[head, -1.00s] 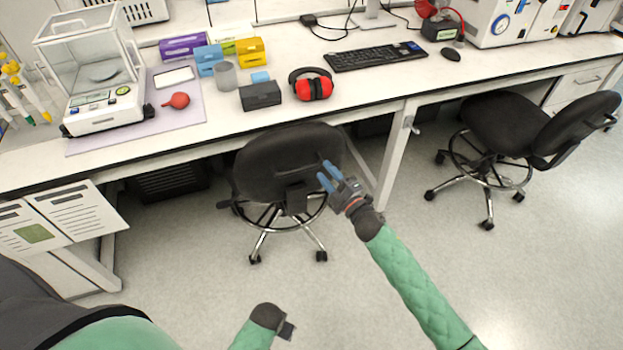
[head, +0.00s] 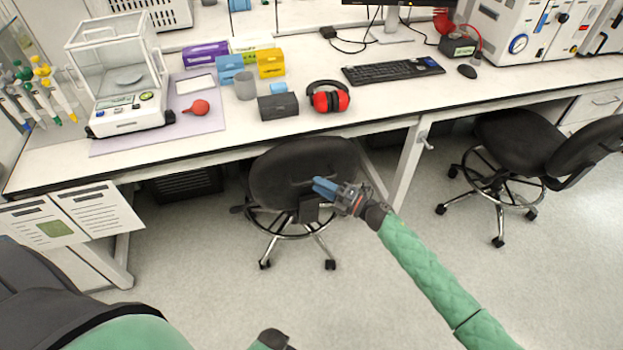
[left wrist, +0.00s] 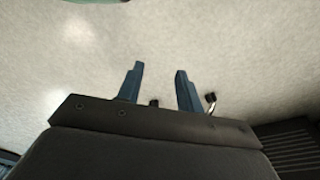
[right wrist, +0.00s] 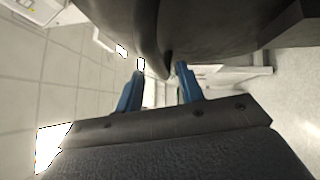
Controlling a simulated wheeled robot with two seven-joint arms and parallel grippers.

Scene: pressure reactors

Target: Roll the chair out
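The black chair (head: 295,172) stands at the bench with its backrest towards me, its wheeled base on the floor below. My right gripper (head: 325,188) is at the right part of the backrest in the head view, its blue fingers pointing left. In the right wrist view the fingers (right wrist: 158,88) are apart with nothing visible between them, and the dark chair (right wrist: 200,25) fills the top; contact cannot be told. My left gripper's fingers (left wrist: 158,85) are apart and empty above the floor in the left wrist view. In the head view only part of the left arm shows at the bottom edge.
The white bench (head: 230,130) carries a balance (head: 118,85), red earmuffs (head: 328,97) and a keyboard (head: 393,70). A bench leg (head: 411,170) stands right of the chair. A second chair (head: 520,150) is further right. The floor in front is clear.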

